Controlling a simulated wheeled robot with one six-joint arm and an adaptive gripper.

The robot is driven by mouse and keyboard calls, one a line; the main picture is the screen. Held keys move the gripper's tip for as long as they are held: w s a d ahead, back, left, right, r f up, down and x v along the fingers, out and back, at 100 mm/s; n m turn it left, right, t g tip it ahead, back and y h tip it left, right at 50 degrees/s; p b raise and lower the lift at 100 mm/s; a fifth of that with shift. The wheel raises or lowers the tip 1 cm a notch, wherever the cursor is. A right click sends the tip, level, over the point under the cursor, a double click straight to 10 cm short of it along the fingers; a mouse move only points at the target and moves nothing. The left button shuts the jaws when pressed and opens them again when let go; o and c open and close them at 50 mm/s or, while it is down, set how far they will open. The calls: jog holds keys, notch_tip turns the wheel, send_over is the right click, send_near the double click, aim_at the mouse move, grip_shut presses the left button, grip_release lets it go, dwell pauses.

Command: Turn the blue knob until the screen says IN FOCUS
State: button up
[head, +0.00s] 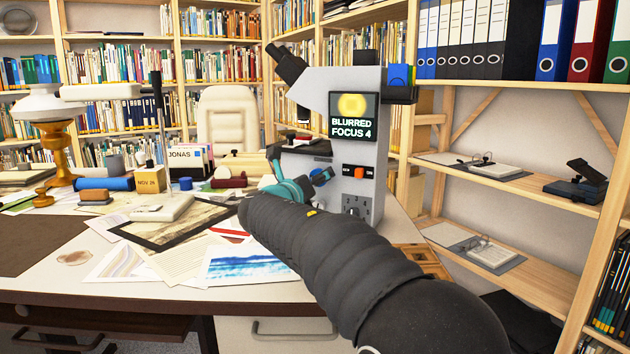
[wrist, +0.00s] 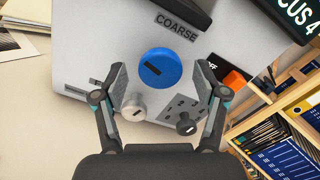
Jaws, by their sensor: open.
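The grey microscope (head: 392,150) stands on the desk's right side. Its screen (head: 352,116) reads BLURRED FOCUS 4, with a blurry yellow patch above the words. The round blue knob (wrist: 160,68) has a dark slot mark and sits near a COARSE label (wrist: 176,27). It also shows partly beside my gripper in the head view (head: 322,175). My gripper (wrist: 162,77) is open, one finger on each side of the blue knob, with visible gaps. I cannot tell whether the fingertips reach down around it.
A smaller pale knob (wrist: 133,107) and a dark knob (wrist: 186,124) sit close below the blue one. An orange switch (wrist: 236,80) is to the right. Papers, a framed print (head: 175,225) and a lamp (head: 50,115) crowd the desk on the left.

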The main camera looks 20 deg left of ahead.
jog(key=c, duration=1.1)
jog(key=shift+c, duration=0.2)
jog(key=shift+m, duration=0.3)
jog(key=shift+m+b, duration=3.3)
jog(key=shift+m, duration=2.6)
